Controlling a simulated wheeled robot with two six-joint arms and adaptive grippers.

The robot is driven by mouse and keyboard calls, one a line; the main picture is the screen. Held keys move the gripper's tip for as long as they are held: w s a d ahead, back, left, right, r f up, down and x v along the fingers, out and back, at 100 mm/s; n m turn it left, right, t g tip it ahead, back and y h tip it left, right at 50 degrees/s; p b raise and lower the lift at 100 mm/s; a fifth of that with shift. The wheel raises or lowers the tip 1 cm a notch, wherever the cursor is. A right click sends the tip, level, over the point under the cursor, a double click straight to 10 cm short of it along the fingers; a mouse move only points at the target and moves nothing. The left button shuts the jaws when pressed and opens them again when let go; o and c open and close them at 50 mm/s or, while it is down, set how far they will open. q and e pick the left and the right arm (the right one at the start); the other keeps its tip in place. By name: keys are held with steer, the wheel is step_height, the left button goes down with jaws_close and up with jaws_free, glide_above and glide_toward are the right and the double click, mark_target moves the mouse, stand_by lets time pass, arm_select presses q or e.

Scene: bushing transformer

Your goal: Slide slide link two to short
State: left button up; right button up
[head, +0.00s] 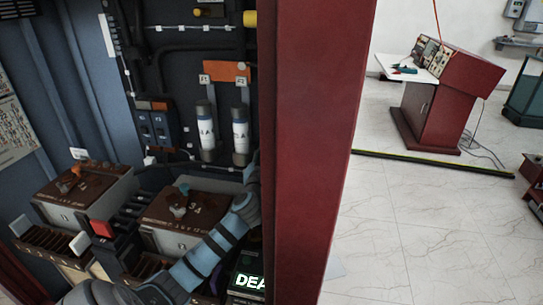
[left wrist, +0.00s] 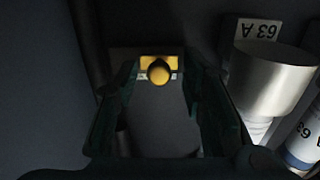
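A yellow knob on a small yellow plate (left wrist: 158,72), which looks like a slide link, shows in the left wrist view on a dark panel; I cannot read a number on it. My left gripper (left wrist: 160,85) is open, its two dark fingers on either side of the knob in the picture, with no visible contact. In the head view my left arm reaches into the cabinet from the bottom, and its gripper is hidden behind the red cabinet post (head: 312,150). My right gripper is in neither view.
Two white cylindrical fuses (head: 207,130) stand upright near my arm; a metal-capped cylinder marked 63 A (left wrist: 270,75) is right of my fingers. Brown-topped boxes (head: 85,190) and a lit display (head: 249,281) sit low. A red console (head: 440,95) stands across the open tiled floor.

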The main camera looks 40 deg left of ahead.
arm_select(q)
steer(key=shift+w, duration=0.1)
steer(key=shift+c, duration=0.4)
jaws_close()
steer(key=shift+d, duration=0.1)
steer(key=shift+w+d, duration=0.35)
steer(key=shift+d, duration=0.25)
steer(key=shift+w+d, duration=0.35)
steer(key=shift+d, duration=0.25)
steer(key=shift+c, duration=0.8)
jaws_free()
steer(key=shift+d, duration=0.1)
steer(key=shift+o, duration=1.2)
steer(key=shift+w+d, duration=0.1)
